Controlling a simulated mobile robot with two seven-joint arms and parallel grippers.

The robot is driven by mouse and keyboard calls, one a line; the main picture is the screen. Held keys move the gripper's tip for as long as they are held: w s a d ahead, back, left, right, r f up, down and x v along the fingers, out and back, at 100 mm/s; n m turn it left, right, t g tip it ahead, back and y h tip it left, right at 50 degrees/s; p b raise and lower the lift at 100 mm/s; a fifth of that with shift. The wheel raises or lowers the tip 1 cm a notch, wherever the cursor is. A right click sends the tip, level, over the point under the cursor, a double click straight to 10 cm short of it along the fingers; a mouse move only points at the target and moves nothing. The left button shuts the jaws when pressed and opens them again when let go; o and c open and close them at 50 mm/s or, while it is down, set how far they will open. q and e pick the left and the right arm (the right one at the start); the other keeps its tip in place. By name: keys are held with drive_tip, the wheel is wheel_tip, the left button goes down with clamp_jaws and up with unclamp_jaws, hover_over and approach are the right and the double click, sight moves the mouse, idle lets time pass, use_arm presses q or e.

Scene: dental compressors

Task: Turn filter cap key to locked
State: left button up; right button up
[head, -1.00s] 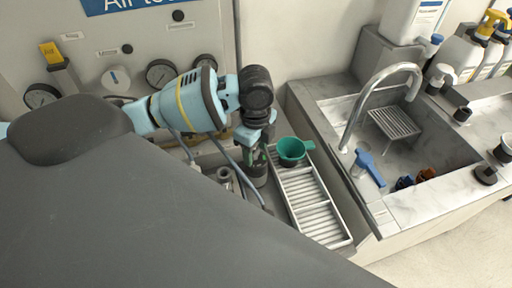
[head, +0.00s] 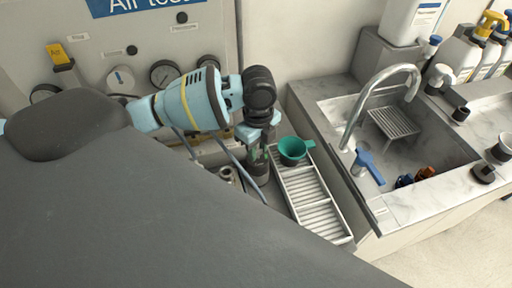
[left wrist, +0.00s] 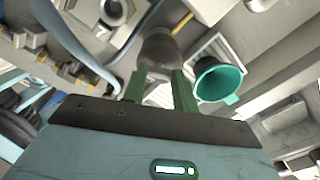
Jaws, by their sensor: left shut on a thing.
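The filter cap (left wrist: 160,46) is a round, grey-brown housing in the left wrist view, just beyond my fingertips. In the head view its dark body (head: 261,168) shows under the gripper. My left gripper (left wrist: 158,80) has two green fingers reaching to the cap. They are shut on a small tan piece at the cap, which appears to be the key (left wrist: 154,70). In the head view my left gripper (head: 258,154) points down beside the green cup and hides the key. I cannot read the key's angle or any lock mark. My right gripper is not in view.
A green cup (head: 292,150) sits on a white slatted rack (head: 315,207) close to the gripper's right. A grey hose (head: 240,165) runs close by on the left. A panel with gauges (head: 164,73) stands behind. A sink with a curved tap (head: 372,90) lies right.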

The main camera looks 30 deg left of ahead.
sight(258, 152)
use_arm(q)
drive_tip(key=m, duration=0.3)
drive_tip(key=shift+m, duration=1.9)
drive_tip(key=o, duration=1)
drive_tip(key=shift+r, duration=3.9)
